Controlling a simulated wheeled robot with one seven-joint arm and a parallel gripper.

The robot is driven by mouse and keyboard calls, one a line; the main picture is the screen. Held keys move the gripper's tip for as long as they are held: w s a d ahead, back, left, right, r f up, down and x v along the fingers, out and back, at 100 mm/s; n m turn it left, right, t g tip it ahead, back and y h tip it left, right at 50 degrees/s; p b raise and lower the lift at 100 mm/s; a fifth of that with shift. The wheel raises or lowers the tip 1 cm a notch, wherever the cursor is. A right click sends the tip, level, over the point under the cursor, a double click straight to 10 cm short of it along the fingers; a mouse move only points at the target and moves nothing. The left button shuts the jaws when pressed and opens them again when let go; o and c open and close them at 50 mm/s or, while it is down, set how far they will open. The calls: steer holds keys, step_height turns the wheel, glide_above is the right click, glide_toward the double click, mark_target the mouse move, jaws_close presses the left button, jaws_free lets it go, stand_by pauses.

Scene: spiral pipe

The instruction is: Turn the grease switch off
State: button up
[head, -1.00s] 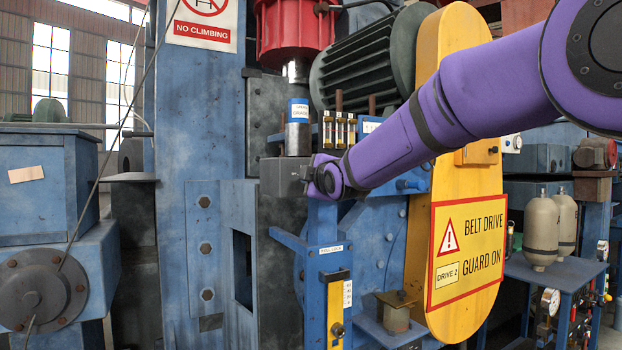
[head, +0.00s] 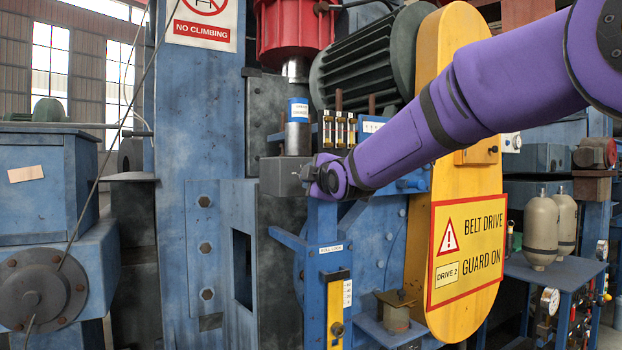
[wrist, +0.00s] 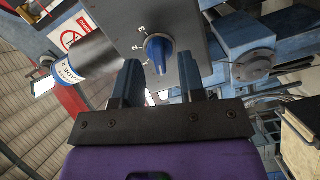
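A dark grey box (head: 284,177) stands below a shiny cylinder in the head view, at the end of my arm. In the wrist view the box face (wrist: 187,27) carries a blue rotary knob (wrist: 158,52) with small white marks around it, which looks like the grease switch. The knob's pale pointer line runs roughly along the picture's vertical. My gripper (wrist: 159,68) is open, with one finger on each side of the knob in the picture. I cannot tell whether the fingers touch it. In the head view my gripper (head: 310,178) is by the box's right side, and the knob is hidden.
The labelled cylinder (head: 298,125) rises above the box, with small sight glasses (head: 339,130) to its right. A yellow belt guard (head: 425,240) stands behind my arm. A blue post with a yellow plate (head: 336,310) rises below the gripper.

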steer(key=v, duration=0.9)
steer(key=shift+s, duration=0.2)
steer(key=shift+f, duration=0.1)
steer(key=s+d+f+m+g+h, duration=0.1)
steer(key=s+d+f+m+g, duration=0.25)
steer(key=d, duration=0.55)
steer(key=s+d+f+m+g+h, duration=0.1)
steer(key=s+d+f+m+h, duration=0.1)
steer(key=s+d+m, duration=0.45)
steer(key=s+d+f+m+g+h, duration=0.1)
steer(key=s+d+f+m+g, duration=0.1)
steer(key=s, duration=0.6)
steer(key=s+d+f+m+g+h, duration=0.1)
steer(key=s+d+f+m+g, duration=0.1)
steer(key=s+d+f+m, duration=0.2)
steer(key=s+d+f+m+g+h, duration=0.2)
steer(key=s+d+f+m, duration=0.2)
steer(key=s, duration=0.9)
step_height(320, 180, down, 2)
steer(key=d, duration=0.2)
steer(key=shift+d, duration=0.25)
steer(key=shift+w+f, duration=0.1)
steer(key=shift+f, duration=0.05)
